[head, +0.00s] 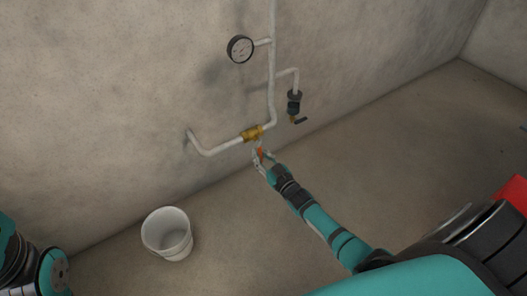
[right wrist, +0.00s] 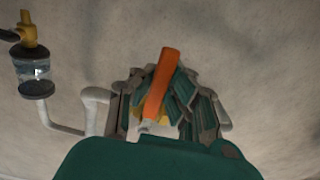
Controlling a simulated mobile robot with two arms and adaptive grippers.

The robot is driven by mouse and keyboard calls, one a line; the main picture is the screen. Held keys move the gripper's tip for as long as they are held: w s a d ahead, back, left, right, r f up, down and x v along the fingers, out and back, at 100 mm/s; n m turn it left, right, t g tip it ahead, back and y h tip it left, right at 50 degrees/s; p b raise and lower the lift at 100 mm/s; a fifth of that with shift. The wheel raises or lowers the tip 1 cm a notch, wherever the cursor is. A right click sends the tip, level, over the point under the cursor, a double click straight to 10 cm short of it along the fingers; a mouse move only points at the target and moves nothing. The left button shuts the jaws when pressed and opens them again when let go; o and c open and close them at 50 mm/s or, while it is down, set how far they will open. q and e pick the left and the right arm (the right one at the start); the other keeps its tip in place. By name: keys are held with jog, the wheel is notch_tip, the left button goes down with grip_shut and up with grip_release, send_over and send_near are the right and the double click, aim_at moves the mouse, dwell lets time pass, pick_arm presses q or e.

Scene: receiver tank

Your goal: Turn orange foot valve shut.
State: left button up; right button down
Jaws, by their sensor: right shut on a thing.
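The orange valve lever (head: 260,153) is at the brass valve body (head: 252,133) on the low white pipe along the wall. My right gripper (head: 258,158) reaches it from below and is shut on the lever. In the right wrist view the orange lever (right wrist: 158,85) stands between the fingers of the right gripper (right wrist: 166,100), tilted slightly to the right at its top. The fingers and the wrist hide most of the valve body there. My left gripper is not in view; only part of my left arm shows at the lower left of the head view.
A round gauge (head: 240,49) and a filter bowl with a small tap (head: 294,103) hang on the pipework, the bowl (right wrist: 32,68) close beside the gripper. A white bucket (head: 167,234) stands on the floor. A red thing (head: 516,193) shows at the right edge.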

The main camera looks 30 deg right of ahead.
jog(key=shift+s+a+f+m, duration=0.2)
jog(key=shift+a+m, duration=0.1)
jog(key=shift+m, duration=0.1)
jog(key=c, duration=1.3)
grip_release()
jog(key=shift+w+r, duration=0.1)
jog(key=shift+r, duration=0.05)
jog(key=shift+o, duration=0.2)
jog(key=s, duration=1.2)
jog(key=shift+d, duration=0.45)
